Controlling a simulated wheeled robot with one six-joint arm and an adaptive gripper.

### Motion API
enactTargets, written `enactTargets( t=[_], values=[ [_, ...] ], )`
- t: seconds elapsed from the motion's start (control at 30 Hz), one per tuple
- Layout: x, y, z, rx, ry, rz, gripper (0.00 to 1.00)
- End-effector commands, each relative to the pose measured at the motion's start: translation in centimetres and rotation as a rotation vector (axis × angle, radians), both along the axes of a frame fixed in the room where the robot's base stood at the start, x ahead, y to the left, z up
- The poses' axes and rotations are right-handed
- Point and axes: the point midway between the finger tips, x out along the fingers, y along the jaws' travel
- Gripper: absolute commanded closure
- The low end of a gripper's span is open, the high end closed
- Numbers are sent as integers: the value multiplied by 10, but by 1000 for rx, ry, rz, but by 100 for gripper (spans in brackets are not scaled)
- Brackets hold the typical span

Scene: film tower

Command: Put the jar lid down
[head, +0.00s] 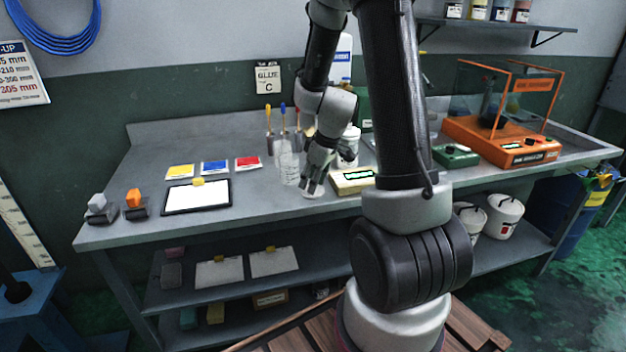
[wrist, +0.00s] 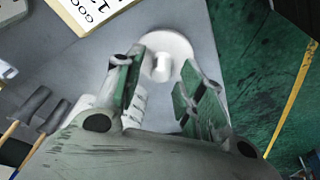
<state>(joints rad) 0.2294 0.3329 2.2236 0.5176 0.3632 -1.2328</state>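The jar lid is a round white disc with a small central knob (wrist: 162,68). In the wrist view it lies flat, apparently on the grey bench top, near the bench edge. My gripper (wrist: 160,82) is open, with its green-padded fingers on either side of the knob and a visible gap to each. In the head view my gripper (head: 313,186) points down at the bench top, with the pale lid (head: 312,194) just beneath it. The fingers partly hide the lid there.
The grey bench (head: 262,200) has clear room left of the lid. A clear beaker (head: 289,168) stands close behind my gripper, a white jar (head: 349,146) behind to the right. A cream device (head: 352,182) with a lit display sits just right.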

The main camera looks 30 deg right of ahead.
Motion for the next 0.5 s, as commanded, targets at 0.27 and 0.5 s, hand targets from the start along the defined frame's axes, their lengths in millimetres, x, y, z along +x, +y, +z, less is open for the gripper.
enactTargets(
  t=[0.27,0.5],
  values=[
    [0,0,2,0,-1,0,60],
    [-10,-4,39,-2,-6,0,60]
  ],
)
